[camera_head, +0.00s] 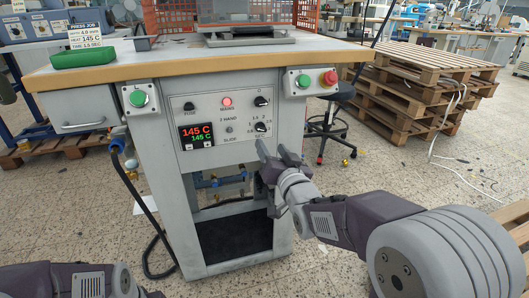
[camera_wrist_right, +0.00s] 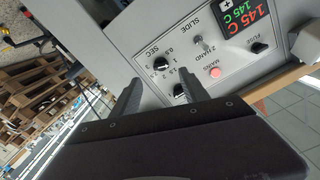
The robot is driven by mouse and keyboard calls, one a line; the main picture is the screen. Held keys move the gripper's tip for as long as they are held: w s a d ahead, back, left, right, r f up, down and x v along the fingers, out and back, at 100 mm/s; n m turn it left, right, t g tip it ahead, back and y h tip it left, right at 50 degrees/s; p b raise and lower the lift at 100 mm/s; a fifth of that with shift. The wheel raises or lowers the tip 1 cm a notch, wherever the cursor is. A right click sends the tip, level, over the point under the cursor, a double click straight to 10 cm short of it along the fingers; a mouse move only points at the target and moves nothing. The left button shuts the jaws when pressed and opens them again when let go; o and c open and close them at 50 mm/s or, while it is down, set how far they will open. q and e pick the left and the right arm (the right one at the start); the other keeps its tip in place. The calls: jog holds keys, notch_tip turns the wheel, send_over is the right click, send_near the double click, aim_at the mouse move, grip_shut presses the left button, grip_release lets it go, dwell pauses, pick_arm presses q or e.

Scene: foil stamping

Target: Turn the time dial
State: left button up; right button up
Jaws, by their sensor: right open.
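The time dial (camera_head: 261,127) is the lower black knob at the right of the machine's front panel, with second marks around it and SEC below. It also shows in the right wrist view (camera_wrist_right: 161,64); its exact setting is too small to tell. My right gripper (camera_head: 272,148) is open and empty, just below the dial and apart from it. In the wrist view its two fingers (camera_wrist_right: 160,82) stand apart, with the dial beyond the gap between their tips. The job card (camera_head: 88,36) reads 145 C and a time of 1.5 sec. My left gripper is out of view.
A second black knob (camera_head: 261,101) sits above the dial. The red mains lamp (camera_head: 227,101), fuse (camera_head: 189,106) and 145 C display (camera_head: 197,136) share the panel. Green buttons (camera_head: 138,98) flank it, with a red stop button (camera_head: 329,77) at right. Pallets (camera_head: 405,110) stand at right.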

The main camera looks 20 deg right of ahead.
aim_at(261, 128)
jog(key=w+b, duration=0.2)
jog(key=w, duration=0.6)
jog(key=shift+w+a+b, duration=0.15)
jog(key=shift+w+b, duration=0.05)
jog(key=shift+b, duration=0.2)
jog(key=shift+w, duration=0.35)
jog(key=shift+r, duration=0.1)
grip_shut()
